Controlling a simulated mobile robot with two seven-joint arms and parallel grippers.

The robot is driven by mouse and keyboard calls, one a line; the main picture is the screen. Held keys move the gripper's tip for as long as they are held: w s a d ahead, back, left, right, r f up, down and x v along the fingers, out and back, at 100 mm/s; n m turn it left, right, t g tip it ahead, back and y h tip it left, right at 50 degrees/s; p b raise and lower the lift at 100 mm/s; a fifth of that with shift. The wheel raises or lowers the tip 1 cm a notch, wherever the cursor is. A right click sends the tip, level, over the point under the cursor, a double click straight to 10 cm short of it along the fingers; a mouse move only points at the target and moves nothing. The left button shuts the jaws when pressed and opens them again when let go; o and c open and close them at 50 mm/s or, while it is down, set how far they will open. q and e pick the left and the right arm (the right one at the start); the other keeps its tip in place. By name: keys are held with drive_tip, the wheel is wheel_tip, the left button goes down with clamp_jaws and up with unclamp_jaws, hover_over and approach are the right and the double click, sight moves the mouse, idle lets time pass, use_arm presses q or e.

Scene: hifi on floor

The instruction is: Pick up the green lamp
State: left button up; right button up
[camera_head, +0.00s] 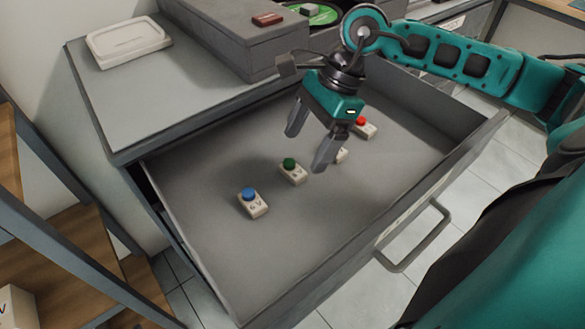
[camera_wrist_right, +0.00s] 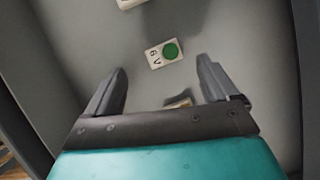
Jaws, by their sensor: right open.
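The green lamp (camera_head: 291,168) is a small off-white block with a round green cap. It lies in the open grey drawer, between the blue lamp (camera_head: 252,201) and another off-white block (camera_head: 342,155) partly hidden by my gripper. My right gripper (camera_head: 308,150) is open and empty, pointing down above the drawer floor close to the green lamp. In the right wrist view the green lamp (camera_wrist_right: 165,54) shows beyond the fingertips, apart from them. My left gripper is not in view.
The open drawer (camera_head: 330,233) has raised walls around the lamps and a front handle (camera_head: 418,240). A red lamp (camera_head: 363,127) lies farther back in it. A grey box (camera_head: 232,40) and a white container (camera_head: 128,41) stand on the cabinet top.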

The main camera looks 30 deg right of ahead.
sight(292, 165)
drive_tip(key=x, duration=0.4)
drive_tip(key=shift+w+a+f, duration=0.2)
drive_tip(key=shift+w+f, duration=0.05)
drive_tip(key=shift+f, duration=0.1)
drive_tip(key=c, duration=1.1)
drive_tip(key=shift+r, duration=0.15)
